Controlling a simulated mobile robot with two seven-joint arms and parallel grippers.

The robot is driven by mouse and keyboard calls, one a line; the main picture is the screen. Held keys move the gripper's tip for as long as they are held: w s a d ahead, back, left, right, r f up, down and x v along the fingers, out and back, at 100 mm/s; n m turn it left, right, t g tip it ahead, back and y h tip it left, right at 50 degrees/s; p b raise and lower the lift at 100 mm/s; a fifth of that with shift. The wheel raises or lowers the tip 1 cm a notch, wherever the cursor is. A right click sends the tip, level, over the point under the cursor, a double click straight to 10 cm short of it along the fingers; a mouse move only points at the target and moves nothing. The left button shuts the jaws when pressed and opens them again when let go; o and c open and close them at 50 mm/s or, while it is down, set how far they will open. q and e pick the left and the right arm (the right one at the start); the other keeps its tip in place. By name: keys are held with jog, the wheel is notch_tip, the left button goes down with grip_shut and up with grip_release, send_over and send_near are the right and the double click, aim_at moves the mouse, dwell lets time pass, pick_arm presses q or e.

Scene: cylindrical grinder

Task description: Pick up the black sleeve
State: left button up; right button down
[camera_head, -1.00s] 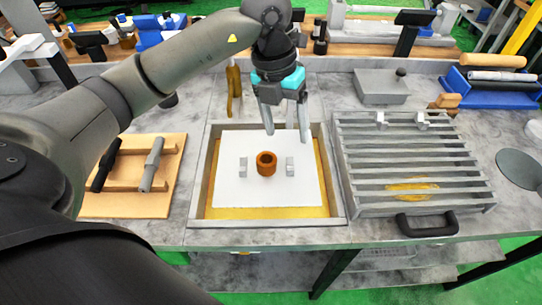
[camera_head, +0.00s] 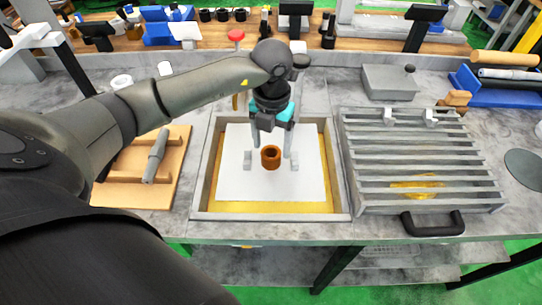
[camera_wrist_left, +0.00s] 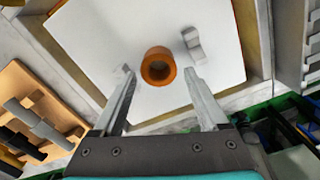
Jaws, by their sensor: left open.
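No clearly black sleeve shows. A short orange-brown hollow sleeve (camera_head: 270,157) stands upright on a white sheet (camera_head: 235,188) in a shallow tray (camera_head: 205,190). In the left wrist view, the sleeve (camera_wrist_left: 158,66) shows its open bore, dark inside. My left gripper (camera_head: 271,148) is open and points down over the tray. In the left wrist view its fingertips (camera_wrist_left: 158,72) appear on either side of the sleeve; I cannot tell their exact height or whether they touch it. My right gripper is out of view.
A slatted grey grate (camera_head: 400,158) with a black handle (camera_head: 432,223) lies right of the tray. A wooden rack (camera_head: 125,196) with a grey rod (camera_head: 157,155) is left. Dark rods on the rack show in the wrist view.

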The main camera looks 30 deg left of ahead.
aim_at(271, 153)
pick_arm(q)
jog(key=shift+a+f, duration=0.1)
jog(key=shift+f, duration=1.9)
grip_shut()
jog(key=shift+w, duration=0.1)
